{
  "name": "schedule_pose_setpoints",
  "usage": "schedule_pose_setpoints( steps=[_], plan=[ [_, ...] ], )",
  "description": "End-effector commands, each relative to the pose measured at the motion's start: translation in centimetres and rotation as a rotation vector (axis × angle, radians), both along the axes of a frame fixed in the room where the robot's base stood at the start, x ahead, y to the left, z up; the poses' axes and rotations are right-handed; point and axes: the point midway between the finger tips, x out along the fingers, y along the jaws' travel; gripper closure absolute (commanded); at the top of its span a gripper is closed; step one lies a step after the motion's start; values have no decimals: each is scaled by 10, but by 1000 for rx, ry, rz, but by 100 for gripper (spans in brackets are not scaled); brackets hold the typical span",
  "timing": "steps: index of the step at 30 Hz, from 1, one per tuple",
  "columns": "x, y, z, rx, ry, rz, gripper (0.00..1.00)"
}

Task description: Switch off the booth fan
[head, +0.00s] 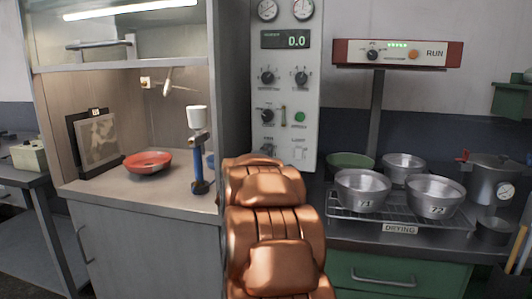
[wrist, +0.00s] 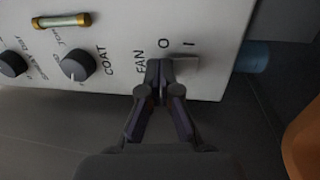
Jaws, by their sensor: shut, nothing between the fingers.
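The fan switch (wrist: 187,68) is a pale rocker on the grey control panel (wrist: 120,20), beside the word FAN and the marks O and I, in the wrist view. My gripper (wrist: 160,68) is shut and empty, its fingertips at the O side of the rocker, covering part of it. I cannot tell whether they touch it or which way the rocker is tipped. In the head view the panel (head: 285,80) stands right of the booth, and my copper-coloured arm hides the gripper.
Knobs (wrist: 77,65) sit along the panel in the wrist view. In the head view, the booth (head: 120,195) holds a red pan (head: 148,161) and a spray gun (head: 197,145). Metal bowls (head: 362,190) stand on the drying rack right of my arm.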

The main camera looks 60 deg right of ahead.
Motion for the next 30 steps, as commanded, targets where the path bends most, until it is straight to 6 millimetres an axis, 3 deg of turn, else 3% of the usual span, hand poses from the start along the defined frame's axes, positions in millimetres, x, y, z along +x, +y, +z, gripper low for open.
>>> schedule_pose_setpoints(
  steps=[17, 23, 30],
  plan=[
    [2, -5, 9, 52, 21, 1, 100],
    [2, -5, 3, 53, 19, 1, 100],
    [1, 5, 6, 54, 23, 5, 100]
  ],
)
